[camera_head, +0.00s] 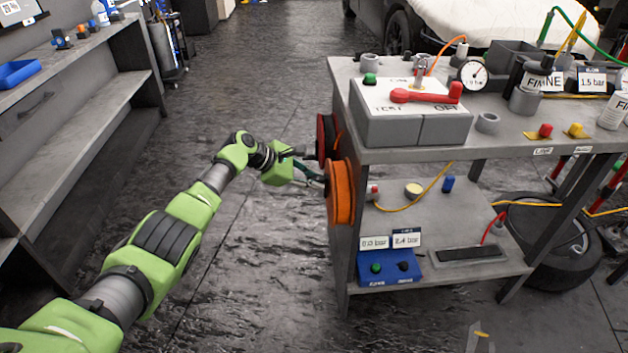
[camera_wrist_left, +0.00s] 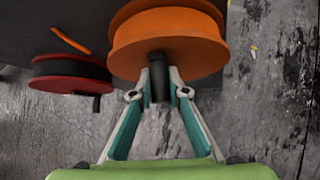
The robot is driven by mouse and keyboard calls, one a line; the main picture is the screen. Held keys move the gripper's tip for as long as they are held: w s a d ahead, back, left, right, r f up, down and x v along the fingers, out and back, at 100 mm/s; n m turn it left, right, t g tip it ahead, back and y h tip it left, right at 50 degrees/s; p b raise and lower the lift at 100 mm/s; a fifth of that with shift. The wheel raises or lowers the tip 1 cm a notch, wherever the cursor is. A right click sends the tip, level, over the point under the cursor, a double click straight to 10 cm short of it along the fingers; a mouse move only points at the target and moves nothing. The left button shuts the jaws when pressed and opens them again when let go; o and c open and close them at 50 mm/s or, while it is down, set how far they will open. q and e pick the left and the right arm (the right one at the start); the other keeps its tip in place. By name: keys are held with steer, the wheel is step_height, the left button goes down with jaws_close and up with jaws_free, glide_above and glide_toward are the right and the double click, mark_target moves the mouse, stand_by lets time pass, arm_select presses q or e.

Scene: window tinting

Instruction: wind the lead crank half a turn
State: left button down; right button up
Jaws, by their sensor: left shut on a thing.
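An orange reel (camera_head: 341,193) is mounted on the left side of the grey cart, and it also shows in the left wrist view (camera_wrist_left: 175,48). A short black crank handle (camera_wrist_left: 159,82) sticks out from its face. My left gripper (camera_head: 318,177) comes in from the left at the reel. In the left wrist view its two fingers (camera_wrist_left: 160,80) close on the black handle from both sides. In the head view the fingers hide most of the handle. My right gripper is not in view.
A dark red and black reel (camera_head: 326,136) with its own black handle sits just behind the orange one. The cart (camera_head: 440,155) carries a control box with a red lever (camera_head: 425,97), a gauge and several fittings. A grey shelf unit (camera_head: 90,110) stands left; floor between is clear.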

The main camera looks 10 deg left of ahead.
arm_select(q)
steer(key=shift+w, duration=0.1)
stand_by(0.5)
steer(key=c, duration=1.9)
jaws_free()
steer(key=shift+w+d+f, duration=0.1)
steer(key=shift+d+f, duration=0.05)
steer(key=shift+a, duration=0.2)
steer(key=shift+a+r, duration=0.15)
steer(key=shift+r, duration=0.1)
steer(key=v, duration=1.1)
steer(key=shift+s+r, duration=0.1)
steer(key=shift+s, duration=0.15)
